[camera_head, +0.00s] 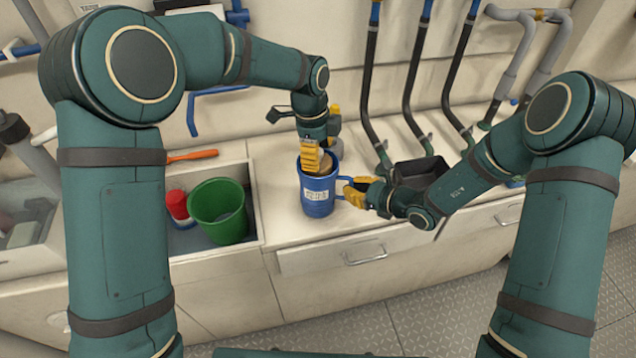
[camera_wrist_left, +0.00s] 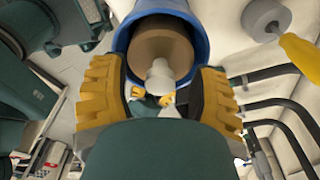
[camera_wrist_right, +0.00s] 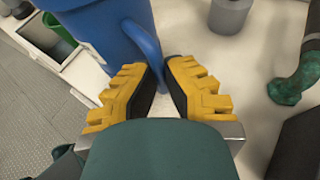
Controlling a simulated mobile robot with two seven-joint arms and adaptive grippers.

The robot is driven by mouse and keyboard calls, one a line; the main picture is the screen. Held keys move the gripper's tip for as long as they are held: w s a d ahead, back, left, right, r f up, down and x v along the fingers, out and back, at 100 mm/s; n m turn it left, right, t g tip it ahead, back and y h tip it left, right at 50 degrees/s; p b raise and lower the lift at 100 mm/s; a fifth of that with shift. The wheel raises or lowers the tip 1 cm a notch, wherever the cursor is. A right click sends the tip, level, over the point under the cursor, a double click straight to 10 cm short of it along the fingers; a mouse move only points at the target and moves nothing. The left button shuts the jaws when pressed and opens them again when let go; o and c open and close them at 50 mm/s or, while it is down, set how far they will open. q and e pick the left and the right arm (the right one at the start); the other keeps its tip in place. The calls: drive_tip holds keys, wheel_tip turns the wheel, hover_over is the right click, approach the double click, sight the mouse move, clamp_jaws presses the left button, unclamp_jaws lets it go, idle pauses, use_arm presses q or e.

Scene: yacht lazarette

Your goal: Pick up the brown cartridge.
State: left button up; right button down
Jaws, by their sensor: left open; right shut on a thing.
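The brown cartridge (camera_wrist_left: 160,42) stands inside the blue canister (camera_head: 317,203) on the counter; its pale stem (camera_wrist_left: 160,77) faces my left wrist camera. In the head view only a bit of the cartridge (camera_head: 325,166) shows at the canister's mouth. My left gripper (camera_head: 313,158) is directly above the canister, pointing down. It is open, its yellow fingers to either side of the stem in the left wrist view. My right gripper (camera_head: 352,193) is shut on the canister's blue handle (camera_wrist_right: 148,42), at the right side.
A green bucket (camera_head: 220,212) and a red-topped item (camera_head: 177,205) sit in the recess at left. An orange-handled tool (camera_head: 192,156) lies behind it. Black hoses (camera_head: 411,90) rise along the wall, with a dark tray (camera_head: 420,170) near their lower ends.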

use_arm(q)
drive_tip(key=shift+c, duration=0.4)
use_arm(e)
drive_tip(key=shift+f, duration=0.1)
use_arm(q)
clamp_jaws()
wheel_tip(320, 180, up, 28)
use_arm(e)
drive_tip(key=c, duration=1.1)
unclamp_jaws()
drive_tip(key=shift+o, duration=0.2)
drive_tip(key=shift+d, duration=0.1)
